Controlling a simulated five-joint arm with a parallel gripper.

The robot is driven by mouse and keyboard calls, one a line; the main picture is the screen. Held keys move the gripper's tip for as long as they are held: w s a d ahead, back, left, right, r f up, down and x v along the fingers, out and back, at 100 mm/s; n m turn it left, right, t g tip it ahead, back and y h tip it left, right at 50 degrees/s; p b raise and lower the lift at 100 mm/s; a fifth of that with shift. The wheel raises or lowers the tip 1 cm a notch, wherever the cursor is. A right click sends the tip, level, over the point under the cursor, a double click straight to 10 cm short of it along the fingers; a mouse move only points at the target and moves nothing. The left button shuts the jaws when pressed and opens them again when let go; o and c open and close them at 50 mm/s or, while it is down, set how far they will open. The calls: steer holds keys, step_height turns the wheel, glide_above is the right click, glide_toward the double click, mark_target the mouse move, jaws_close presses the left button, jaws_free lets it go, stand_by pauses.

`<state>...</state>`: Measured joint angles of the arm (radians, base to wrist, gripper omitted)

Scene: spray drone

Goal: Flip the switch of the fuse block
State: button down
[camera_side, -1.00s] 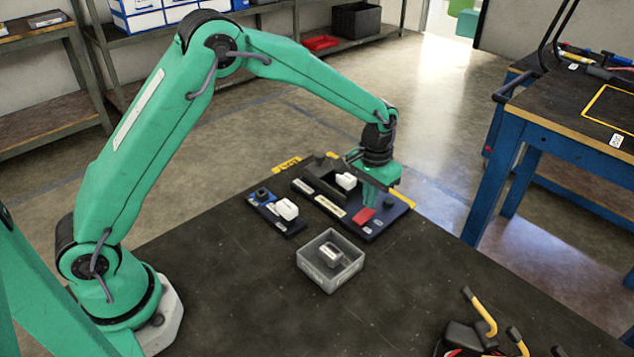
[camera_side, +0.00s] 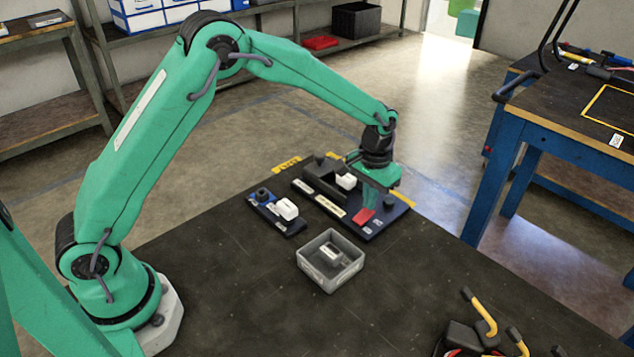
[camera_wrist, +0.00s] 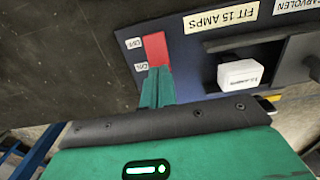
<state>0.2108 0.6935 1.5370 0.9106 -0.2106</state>
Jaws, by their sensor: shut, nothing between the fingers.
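The fuse block (camera_side: 384,224) is a dark blue plate on the black table, with a black housing. Its red switch (camera_side: 361,216) sits near the front corner and shows as a red bar (camera_wrist: 155,48) in the wrist view, beside two small white labels, one at each end. My gripper (camera_side: 369,205) is shut and empty, pointing down over the plate just behind the switch. In the wrist view its green fingertips (camera_wrist: 158,70) meet the near end of the red bar. I cannot tell whether they touch it. The fingers hide the switch's near edge.
A white fuse (camera_side: 346,181) sits in the block's housing, near my fingers. A small blue plate with a white piece (camera_side: 286,209) lies to the left. Yellow-handled tools (camera_side: 485,318) lie front right.

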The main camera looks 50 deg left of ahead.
steer(key=shift+f, duration=0.7)
stand_by(0.7)
steer(key=shift+r, duration=3.5)
